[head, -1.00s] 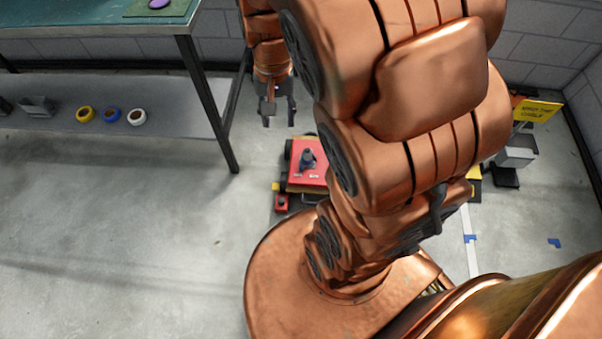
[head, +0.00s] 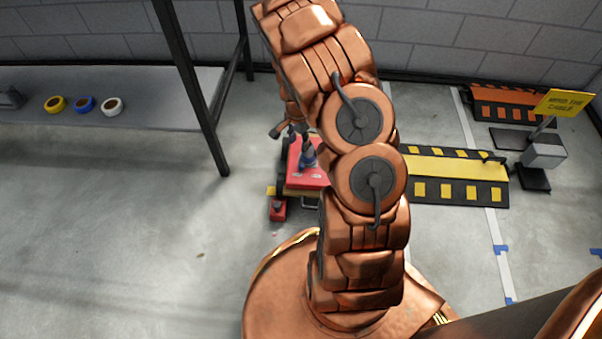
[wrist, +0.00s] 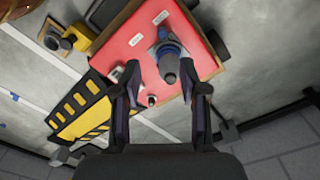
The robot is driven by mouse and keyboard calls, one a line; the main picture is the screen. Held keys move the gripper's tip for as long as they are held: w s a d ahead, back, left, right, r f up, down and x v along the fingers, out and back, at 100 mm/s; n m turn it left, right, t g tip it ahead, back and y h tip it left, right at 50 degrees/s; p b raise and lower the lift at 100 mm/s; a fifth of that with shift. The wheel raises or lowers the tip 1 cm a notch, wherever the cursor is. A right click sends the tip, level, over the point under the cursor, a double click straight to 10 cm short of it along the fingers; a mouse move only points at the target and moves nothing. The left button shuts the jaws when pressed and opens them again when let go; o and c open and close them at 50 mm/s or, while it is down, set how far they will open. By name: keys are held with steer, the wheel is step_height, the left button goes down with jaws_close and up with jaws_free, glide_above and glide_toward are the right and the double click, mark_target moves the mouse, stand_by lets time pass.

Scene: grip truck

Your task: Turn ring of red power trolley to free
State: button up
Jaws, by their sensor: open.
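The red power trolley (head: 303,177) stands on the floor, partly hidden by my arm in the head view. In the wrist view its red top (wrist: 116,64) carries two white labels and a dark upright connector with a blue ring (wrist: 169,50). The connector also shows in the head view (head: 308,154). My gripper (wrist: 163,94) is open, its two fingers pointing at the trolley top. The connector appears between and beyond the fingertips, toward the right one; I cannot tell whether they touch it. The label text is too small to read.
A black and yellow cable ramp (head: 455,178) lies right of the trolley, near a yellow sign (head: 564,103). A workbench with a lower shelf (head: 150,84) holding tape rolls stands at left. The floor between bench and trolley is clear.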

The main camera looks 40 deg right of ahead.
steer(key=m+b, duration=0.1)
steer(key=b, duration=0.1)
glide_above(301, 165)
step_height(301, 165, down, 7)
steer(key=shift+r, duration=0.1)
step_height(301, 165, down, 8)
steer(key=b, duration=0.2)
steer(key=shift+r+b, duration=0.15)
steer(key=shift+b, duration=0.2)
steer(key=shift+c, duration=0.3)
jaws_close()
